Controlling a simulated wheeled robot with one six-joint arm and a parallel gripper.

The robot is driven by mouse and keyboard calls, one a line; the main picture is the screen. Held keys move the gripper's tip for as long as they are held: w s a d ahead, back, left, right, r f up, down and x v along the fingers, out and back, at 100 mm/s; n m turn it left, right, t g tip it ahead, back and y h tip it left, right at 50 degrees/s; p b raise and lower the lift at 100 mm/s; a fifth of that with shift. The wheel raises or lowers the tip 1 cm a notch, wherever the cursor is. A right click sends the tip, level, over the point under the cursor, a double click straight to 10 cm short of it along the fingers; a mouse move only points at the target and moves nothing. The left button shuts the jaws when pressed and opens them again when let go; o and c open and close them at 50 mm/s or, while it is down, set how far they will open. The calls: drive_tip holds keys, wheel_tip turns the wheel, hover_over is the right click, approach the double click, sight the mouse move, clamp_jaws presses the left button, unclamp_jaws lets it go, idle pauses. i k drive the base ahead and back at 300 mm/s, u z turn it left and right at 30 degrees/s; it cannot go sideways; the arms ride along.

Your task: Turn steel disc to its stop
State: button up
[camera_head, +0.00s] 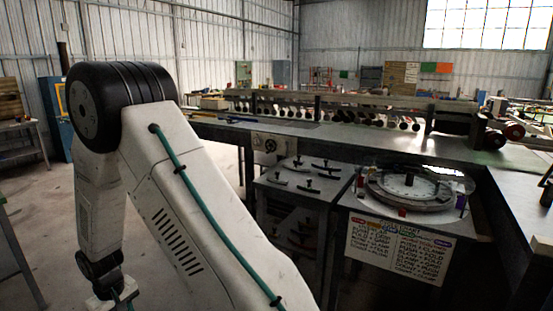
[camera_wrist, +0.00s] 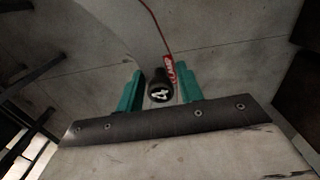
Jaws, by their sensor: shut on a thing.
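In the wrist view my gripper (camera_wrist: 160,85) has its two teal fingers on either side of a dark round knob (camera_wrist: 159,93) with a white mark like a 4 on its end. It is shut on this knob. A small red tag with pale lettering (camera_wrist: 169,69) shows just behind it. Behind them is a worn grey surface (camera_wrist: 225,45) with a thin red line; I cannot tell whether it is the steel disc. My gripper's fingers are not visible there.
A sign with columns of writing (camera_head: 398,250) hangs below the round disc. A dark cabinet top with black handles (camera_head: 303,175) stands left of it. A long bench with a row of rollers (camera_head: 350,113) runs behind. Open floor (camera_head: 35,200) shows at left.

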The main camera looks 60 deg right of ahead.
sight(412, 190)
drive_tip(key=z, duration=1.65)
